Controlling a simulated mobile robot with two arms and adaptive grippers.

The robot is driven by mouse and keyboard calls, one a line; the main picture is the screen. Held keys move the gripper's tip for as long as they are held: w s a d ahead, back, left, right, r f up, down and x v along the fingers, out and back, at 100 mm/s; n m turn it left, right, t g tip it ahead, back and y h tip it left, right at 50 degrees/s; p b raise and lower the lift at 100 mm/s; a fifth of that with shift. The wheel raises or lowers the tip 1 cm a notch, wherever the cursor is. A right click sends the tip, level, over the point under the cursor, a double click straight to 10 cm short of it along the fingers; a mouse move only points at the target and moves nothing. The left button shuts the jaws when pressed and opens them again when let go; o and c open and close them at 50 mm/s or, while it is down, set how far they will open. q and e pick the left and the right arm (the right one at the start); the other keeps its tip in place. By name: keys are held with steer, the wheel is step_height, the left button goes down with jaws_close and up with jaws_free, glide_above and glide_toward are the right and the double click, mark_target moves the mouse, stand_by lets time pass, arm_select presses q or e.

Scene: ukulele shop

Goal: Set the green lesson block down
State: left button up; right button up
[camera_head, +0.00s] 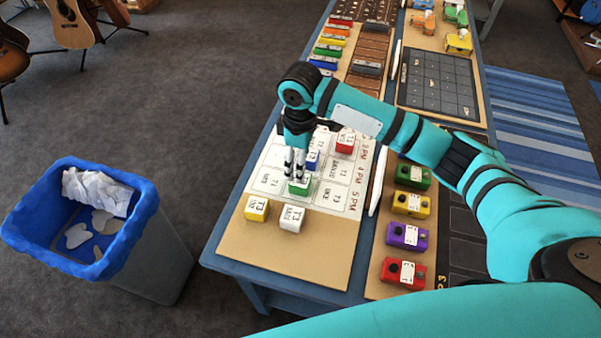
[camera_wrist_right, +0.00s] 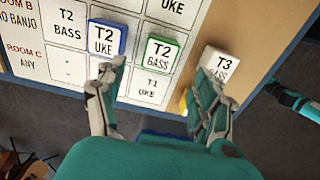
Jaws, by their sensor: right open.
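The green lesson block (camera_head: 299,187), with a white top marked T2 BASS, sits flat in a cell of the white lesson grid (camera_head: 270,181). It also shows in the right wrist view (camera_wrist_right: 160,54). My right gripper (camera_head: 295,165) is just above it in the head view, pointing down. In the right wrist view its fingers (camera_wrist_right: 156,76) are apart, with nothing between their tips, and the block's top shows clear of them.
A blue block (camera_wrist_right: 107,38) sits in a neighbouring cell. A white block (camera_head: 291,218) and a yellow block (camera_head: 257,208) stand on the board's near edge. A red block (camera_head: 345,143) is farther back. Several pedals, including a green one (camera_head: 413,176), line the right side.

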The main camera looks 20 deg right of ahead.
steer(key=shift+r, duration=1.9)
